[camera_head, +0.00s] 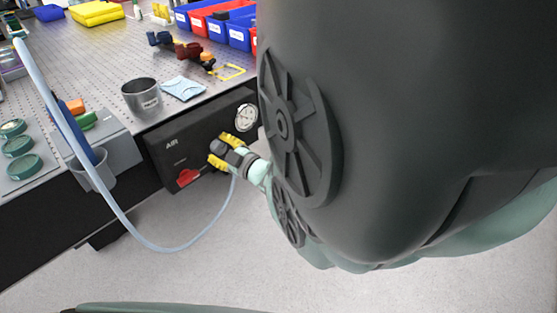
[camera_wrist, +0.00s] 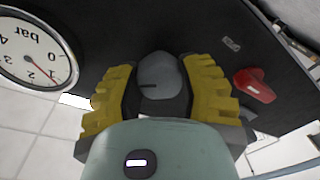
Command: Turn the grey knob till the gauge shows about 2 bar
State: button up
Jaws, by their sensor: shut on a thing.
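The grey knob (camera_wrist: 160,76) sits on the front of the black AIR panel (camera_head: 168,160). My gripper (camera_wrist: 160,90) has its yellow ridged fingers on both sides of the knob and is shut on it. In the head view my gripper (camera_head: 222,150) reaches the panel from the right, and the knob is mostly hidden between the fingers. The round white gauge (camera_wrist: 38,48) is seen upside down at the left of the wrist view. Its red needle points near the 1, on the side toward the 2. The gauge also shows small in the head view (camera_head: 246,117).
A red lever (camera_wrist: 255,85) is on the panel beside the knob; it also shows below my gripper (camera_head: 187,177). A pale blue hose (camera_head: 120,205) loops below the panel. A metal cup (camera_head: 142,97) and blue cloth (camera_head: 184,88) lie on the bench above.

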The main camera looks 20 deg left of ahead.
jog(key=shift+w+d+f+m, duration=0.1)
jog(key=shift+m, duration=0.3)
jog(key=o, duration=1.2)
jog(key=shift+o, duration=0.2)
jog(key=shift+d, duration=0.1)
